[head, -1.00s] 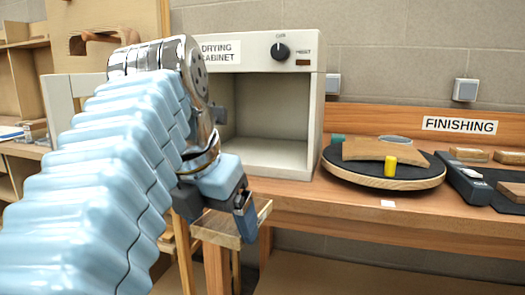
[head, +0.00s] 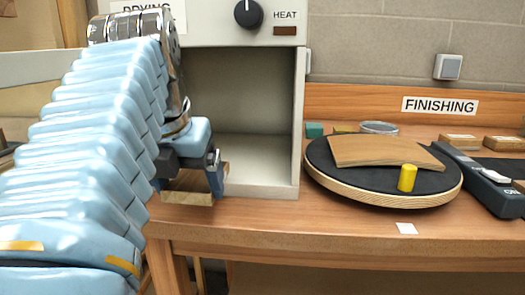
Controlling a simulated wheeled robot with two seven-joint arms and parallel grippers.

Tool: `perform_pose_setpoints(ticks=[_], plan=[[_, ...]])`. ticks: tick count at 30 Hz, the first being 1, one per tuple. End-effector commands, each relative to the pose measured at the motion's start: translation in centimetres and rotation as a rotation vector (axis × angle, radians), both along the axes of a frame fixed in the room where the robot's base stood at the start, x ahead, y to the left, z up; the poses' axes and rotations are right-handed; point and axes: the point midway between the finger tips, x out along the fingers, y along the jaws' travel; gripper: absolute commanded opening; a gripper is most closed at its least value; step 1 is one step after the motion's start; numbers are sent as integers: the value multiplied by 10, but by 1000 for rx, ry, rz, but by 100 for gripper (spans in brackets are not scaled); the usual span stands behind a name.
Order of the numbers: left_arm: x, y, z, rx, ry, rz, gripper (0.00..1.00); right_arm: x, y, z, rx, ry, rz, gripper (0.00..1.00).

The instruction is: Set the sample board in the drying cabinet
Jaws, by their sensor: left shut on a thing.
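The drying cabinet (head: 298,120) is a pale box on the bench with its front open and an empty-looking interior. My left gripper (head: 190,168) is shut on a small wooden board, the sample board (head: 188,197), at the lower left of the cabinet opening. The board looks about level, close to the cabinet's floor height. My gripper and arm hide the opening's left side, so I cannot tell how far inside the board is or whether it touches anything. My right gripper is not in view.
A round black-topped turntable (head: 325,180) right of the cabinet bears a curved wooden piece (head: 385,152) and a yellow cylinder (head: 407,178). A dark tool (head: 480,182) lies farther right. A pale panel (head: 45,68) stands left of the cabinet. The cabinet floor's right part is clear.

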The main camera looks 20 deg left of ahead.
Motion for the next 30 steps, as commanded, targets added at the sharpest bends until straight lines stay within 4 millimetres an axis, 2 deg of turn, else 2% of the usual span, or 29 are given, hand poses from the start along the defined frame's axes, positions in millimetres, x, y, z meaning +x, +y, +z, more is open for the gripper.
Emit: perform_pose_setpoints(ticks=[3,9,14,20,24,30], plan=[[36,11,3,-2,4,3,51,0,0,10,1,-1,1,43],[79,21,3,0,1,2,51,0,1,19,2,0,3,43],[92,23,1,0,1,1,51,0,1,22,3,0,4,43],[121,31,3,0,1,3,51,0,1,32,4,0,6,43],[121,28,-14,0,1,-2,51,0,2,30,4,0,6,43],[121,29,-15,1,0,-1,51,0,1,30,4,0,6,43]])
